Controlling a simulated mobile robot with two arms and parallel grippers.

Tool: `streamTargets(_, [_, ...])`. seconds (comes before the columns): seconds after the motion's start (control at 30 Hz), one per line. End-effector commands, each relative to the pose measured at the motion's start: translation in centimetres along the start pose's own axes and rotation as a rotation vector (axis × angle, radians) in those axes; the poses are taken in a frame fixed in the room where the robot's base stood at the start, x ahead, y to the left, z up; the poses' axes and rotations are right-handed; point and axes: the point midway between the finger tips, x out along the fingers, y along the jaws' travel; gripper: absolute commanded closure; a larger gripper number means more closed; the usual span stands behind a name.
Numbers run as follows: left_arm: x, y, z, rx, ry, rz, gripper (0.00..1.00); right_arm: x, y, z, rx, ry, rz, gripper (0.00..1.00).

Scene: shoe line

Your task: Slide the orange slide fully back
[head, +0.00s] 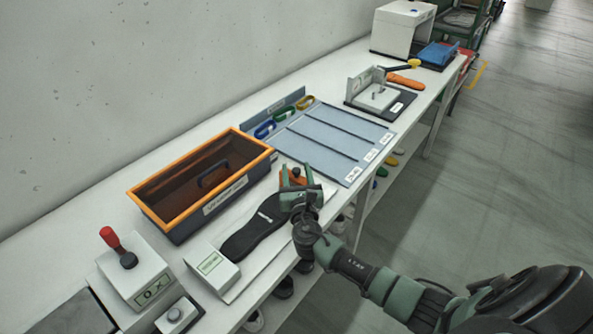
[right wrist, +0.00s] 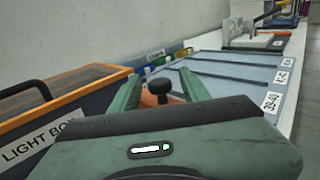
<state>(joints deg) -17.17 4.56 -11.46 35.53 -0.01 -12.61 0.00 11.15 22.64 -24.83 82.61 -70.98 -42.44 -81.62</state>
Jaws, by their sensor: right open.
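The orange slide (head: 299,181) sits at the far end of the white board that holds a black sole (head: 262,222). It has a dark knob, which shows between my fingers in the right wrist view (right wrist: 158,88). My right gripper (head: 296,172) is open, with its two green fingers on either side of the orange slide and its knob. I cannot tell whether the fingers touch it. My gripper hides part of the slide and its track. A white block (head: 212,266) with a label stands at the near end of the sole. My left gripper is not in view.
An orange-rimmed light box (head: 150,204) stands close on the left. A blue-grey divided tray (head: 335,143) lies beyond the slide. A box with a red lever (head: 133,278) stands at the near left. Open floor lies right of the bench.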

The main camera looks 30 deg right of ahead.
Motion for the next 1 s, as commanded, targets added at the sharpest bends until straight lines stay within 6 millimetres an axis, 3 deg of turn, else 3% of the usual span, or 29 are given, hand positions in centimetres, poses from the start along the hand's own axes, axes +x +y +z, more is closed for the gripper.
streamTargets(0.17, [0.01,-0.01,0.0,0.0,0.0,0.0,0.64,-0.01,0.01,-0.03,0.001,0.0,0.0,0.54])
streamTargets(0.33, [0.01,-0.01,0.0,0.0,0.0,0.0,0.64,-0.03,0.0,-0.03,0.0,0.0,0.0,0.98])
streamTargets(1.0, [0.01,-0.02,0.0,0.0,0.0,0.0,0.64,-0.05,0.0,-0.05,0.0,0.001,0.0,1.0])
